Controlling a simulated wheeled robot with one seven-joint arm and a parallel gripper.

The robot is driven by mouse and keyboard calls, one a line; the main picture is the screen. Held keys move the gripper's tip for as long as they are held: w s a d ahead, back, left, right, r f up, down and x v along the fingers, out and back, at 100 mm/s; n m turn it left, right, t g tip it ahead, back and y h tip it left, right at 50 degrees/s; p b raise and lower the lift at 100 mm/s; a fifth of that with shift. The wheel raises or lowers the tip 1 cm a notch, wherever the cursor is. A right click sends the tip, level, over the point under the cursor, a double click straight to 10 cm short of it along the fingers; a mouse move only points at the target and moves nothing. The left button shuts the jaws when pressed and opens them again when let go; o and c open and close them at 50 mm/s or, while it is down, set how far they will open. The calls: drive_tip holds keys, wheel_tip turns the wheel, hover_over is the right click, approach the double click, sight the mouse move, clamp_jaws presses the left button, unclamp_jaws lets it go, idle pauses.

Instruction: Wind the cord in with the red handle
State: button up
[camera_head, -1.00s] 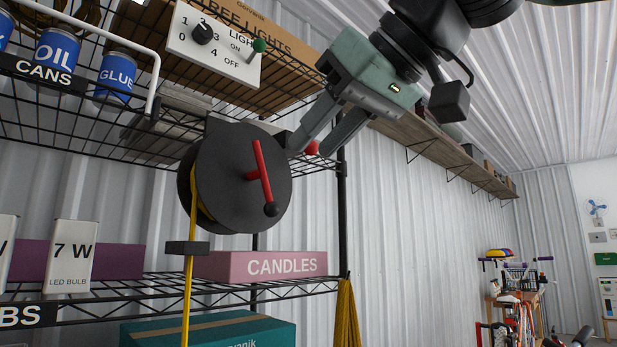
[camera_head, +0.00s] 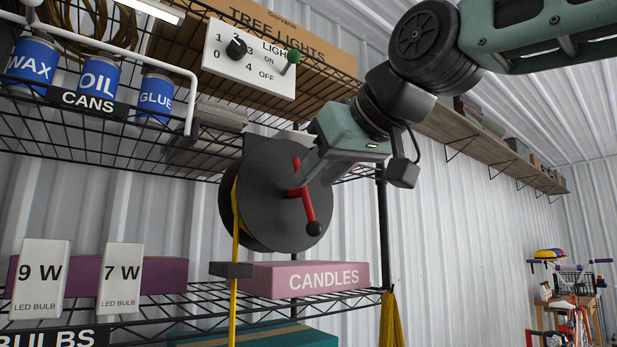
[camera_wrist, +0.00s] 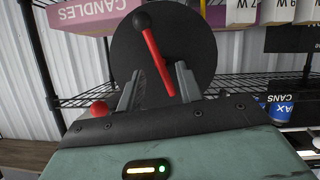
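The cord reel is a dark grey disc (camera_head: 262,215) below the upper rack shelf. The yellow cord (camera_head: 234,275) hangs from the reel's left side past a dark block (camera_head: 231,269). My gripper (camera_head: 303,180) is at the reel's face from the upper right, over the handle's middle. In the wrist view my gripper (camera_wrist: 158,70) is open, its fingers on either side of the red handle (camera_wrist: 156,62). A gap shows on the left; I cannot tell whether the right finger touches.
A white switch panel (camera_head: 246,70) with a dial and green lever is above the reel. A pink CANDLES box (camera_head: 275,280) sits on the shelf below. A rack post (camera_head: 384,235) stands right of the reel. A red ball (camera_wrist: 99,108) shows beside the left finger in the wrist view.

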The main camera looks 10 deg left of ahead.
sight(306, 187)
drive_tip(key=shift+p+x, duration=0.35)
drive_tip(key=shift+x, duration=1.45)
